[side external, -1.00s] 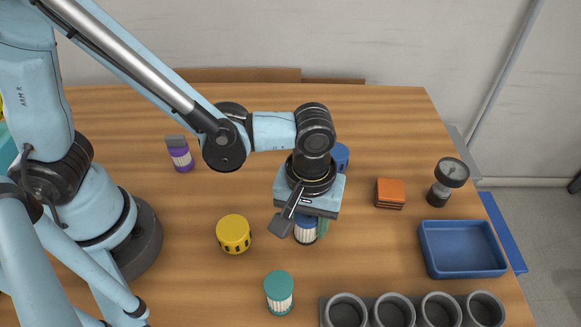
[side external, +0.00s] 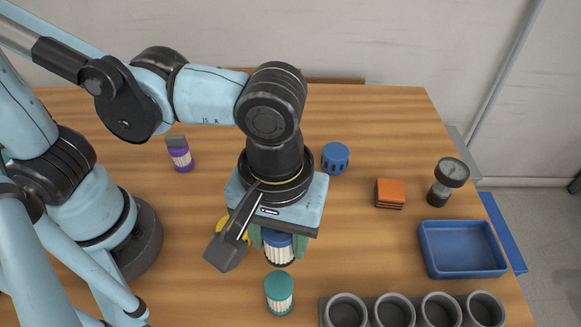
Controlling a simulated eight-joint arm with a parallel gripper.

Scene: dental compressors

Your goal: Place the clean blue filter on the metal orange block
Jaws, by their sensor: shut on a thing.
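My gripper (side external: 278,243) is shut on a filter with a blue cap and white pleated sides (side external: 279,256). It points down over the table, left of centre, and the filter's top is partly hidden by the gripper. The filter looks raised towards the camera, but its exact height above the table is hard to tell. The metal orange block (side external: 390,192) sits on the table to the right, with an orange top and dark layered sides. Nothing rests on it.
A teal-capped filter (side external: 279,292) stands just in front of the held filter. A yellow part (side external: 222,228) is mostly hidden behind my gripper. A blue part (side external: 335,158), purple filter (side external: 180,154), gauge (side external: 449,180), blue tray (side external: 463,249) and grey cups (side external: 394,308) stand around.

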